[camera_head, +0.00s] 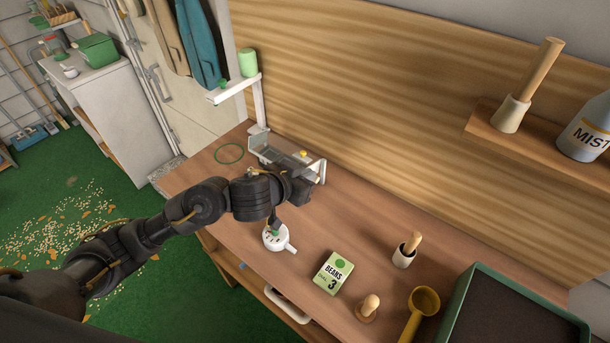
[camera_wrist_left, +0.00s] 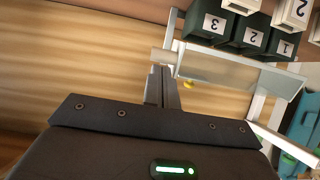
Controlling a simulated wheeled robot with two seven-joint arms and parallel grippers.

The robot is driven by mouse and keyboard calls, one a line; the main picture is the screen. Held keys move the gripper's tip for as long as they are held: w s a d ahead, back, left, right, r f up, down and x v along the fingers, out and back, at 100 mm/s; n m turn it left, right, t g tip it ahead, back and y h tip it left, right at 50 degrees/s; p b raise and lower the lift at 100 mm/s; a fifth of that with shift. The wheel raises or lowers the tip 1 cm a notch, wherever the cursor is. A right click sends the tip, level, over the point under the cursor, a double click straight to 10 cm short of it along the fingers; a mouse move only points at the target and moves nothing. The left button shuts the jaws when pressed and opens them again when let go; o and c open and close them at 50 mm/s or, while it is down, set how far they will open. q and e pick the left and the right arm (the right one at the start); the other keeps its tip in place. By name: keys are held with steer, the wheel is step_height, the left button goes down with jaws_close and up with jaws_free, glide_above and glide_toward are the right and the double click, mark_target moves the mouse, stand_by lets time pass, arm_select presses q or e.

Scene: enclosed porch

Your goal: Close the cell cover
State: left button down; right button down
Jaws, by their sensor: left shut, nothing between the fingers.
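The cell cover (camera_head: 265,152) is a clear panel in a pale frame at the back of the bench; in the left wrist view it is a translucent panel (camera_wrist_left: 235,70) with white edges. Beside it in that view are dark green cells (camera_wrist_left: 252,38) with white number labels. My left gripper (camera_head: 308,188) is shut and empty at the near side of the cover's frame, hiding part of it and the cells. Its closed fingers (camera_wrist_left: 163,88) show close to the panel's edge in the left wrist view; I cannot tell if they touch. My right gripper is not in view.
A white round pot with a green knob (camera_head: 277,238) stands just below my left gripper. A beans packet (camera_head: 333,272), a wooden-handled tool (camera_head: 407,250), a yellow scoop (camera_head: 422,302) and a green-rimmed tray (camera_head: 462,300) fill the right side. A green ring (camera_head: 229,153) lies at left.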

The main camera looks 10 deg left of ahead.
arm_select(q)
steer(key=shift+s+a+f, duration=0.1)
steer(key=shift+s+f, duration=0.05)
steer(key=shift+f, duration=0.6)
steer(key=shift+s+f, duration=0.1)
steer(key=shift+f, duration=0.65)
